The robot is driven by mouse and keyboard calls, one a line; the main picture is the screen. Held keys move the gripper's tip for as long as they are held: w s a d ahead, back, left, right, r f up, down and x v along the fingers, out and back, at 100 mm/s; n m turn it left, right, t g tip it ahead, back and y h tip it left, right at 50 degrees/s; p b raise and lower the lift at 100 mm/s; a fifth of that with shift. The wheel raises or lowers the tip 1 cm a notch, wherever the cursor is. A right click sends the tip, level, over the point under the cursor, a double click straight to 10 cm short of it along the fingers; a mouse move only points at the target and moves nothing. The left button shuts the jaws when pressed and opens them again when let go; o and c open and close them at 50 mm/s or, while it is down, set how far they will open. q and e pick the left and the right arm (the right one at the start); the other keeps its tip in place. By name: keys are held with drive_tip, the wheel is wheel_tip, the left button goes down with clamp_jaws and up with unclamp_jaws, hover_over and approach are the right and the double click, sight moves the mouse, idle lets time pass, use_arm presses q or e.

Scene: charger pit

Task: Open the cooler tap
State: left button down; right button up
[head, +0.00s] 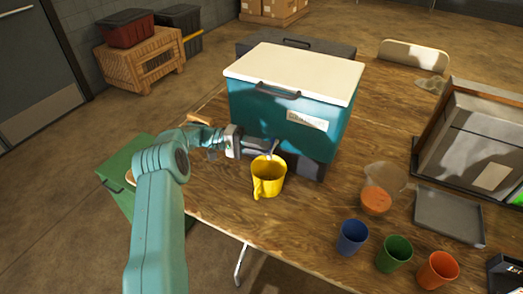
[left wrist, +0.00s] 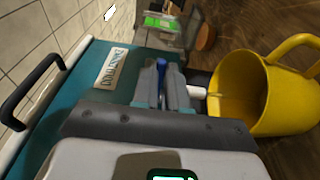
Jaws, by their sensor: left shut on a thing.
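The teal cooler (head: 260,108) with a white lid stands on the wooden table. It also shows in the left wrist view (left wrist: 85,90), turned on its side. My left gripper (head: 268,148) is at the cooler's lower front. In the left wrist view its fingers (left wrist: 162,85) are shut on the blue tap lever (left wrist: 161,66). The white spout (left wrist: 196,92) is beside the fingers and points into the mouth of the yellow mug (head: 268,178). The mug is also in the left wrist view (left wrist: 270,98). I cannot tell whether liquid flows. My right gripper is out of view.
Blue (head: 351,238), green (head: 393,253) and orange (head: 437,269) cups stand near the table's front edge. A clear pitcher with orange contents (head: 376,200) and a grey tray (head: 448,215) are right of the mug. A framed panel (head: 478,140) stands at the far right.

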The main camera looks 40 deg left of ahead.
use_arm(q)
drive_tip(key=shift+d+g, duration=0.1)
drive_tip(key=shift+g, duration=0.2)
drive_tip(key=c, duration=1.2)
unclamp_jaws()
drive_tip(key=shift+w, duration=0.1)
drive_tip(key=shift+o, duration=0.2)
